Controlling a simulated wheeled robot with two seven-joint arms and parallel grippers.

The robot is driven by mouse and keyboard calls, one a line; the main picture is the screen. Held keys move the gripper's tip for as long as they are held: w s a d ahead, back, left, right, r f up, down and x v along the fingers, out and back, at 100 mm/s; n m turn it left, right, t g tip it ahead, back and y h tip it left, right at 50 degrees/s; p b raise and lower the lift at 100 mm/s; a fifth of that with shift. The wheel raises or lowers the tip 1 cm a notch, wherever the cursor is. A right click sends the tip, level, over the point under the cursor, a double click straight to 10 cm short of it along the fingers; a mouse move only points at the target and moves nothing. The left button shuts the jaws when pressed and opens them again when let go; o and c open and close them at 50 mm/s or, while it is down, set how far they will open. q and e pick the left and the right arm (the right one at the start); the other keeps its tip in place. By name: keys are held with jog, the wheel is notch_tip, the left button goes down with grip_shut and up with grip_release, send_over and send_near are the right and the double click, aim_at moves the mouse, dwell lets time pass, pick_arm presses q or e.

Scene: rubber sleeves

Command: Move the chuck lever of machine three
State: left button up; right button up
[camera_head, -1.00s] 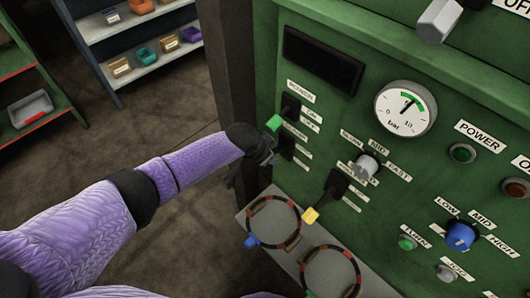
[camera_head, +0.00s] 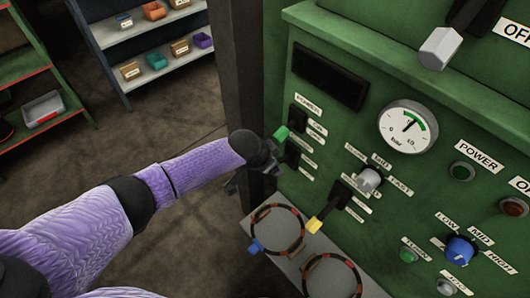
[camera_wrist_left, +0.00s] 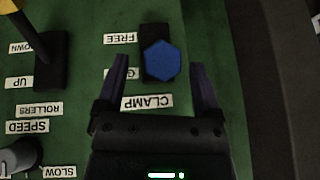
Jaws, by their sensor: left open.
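A lever with a blue six-sided knob (camera_wrist_left: 160,60) stands on a black base beside the labels CLAMP and FREE in the left wrist view; another label is partly hidden. I take it to be the chuck lever, though no label says chuck. My left gripper (camera_wrist_left: 158,68) is open, with one finger on either side of the blue knob; I cannot tell whether they touch it. In the head view my left gripper (camera_head: 268,168) is close to the green panel (camera_head: 330,130), below a green-tipped lever (camera_head: 282,133). It hides the blue knob there. My right gripper is not seen.
A yellow-tipped lever (camera_head: 314,225) and a grey speed knob (camera_head: 369,180) are right of the gripper. A pressure gauge (camera_head: 408,127) is above them. A grey ledge (camera_head: 285,262) with striped rings juts out below. Shelves with bins (camera_head: 155,60) stand behind, left.

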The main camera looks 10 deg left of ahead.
pick_arm(q)
jog(key=p+v, duration=0.3)
jog(key=v, duration=0.4)
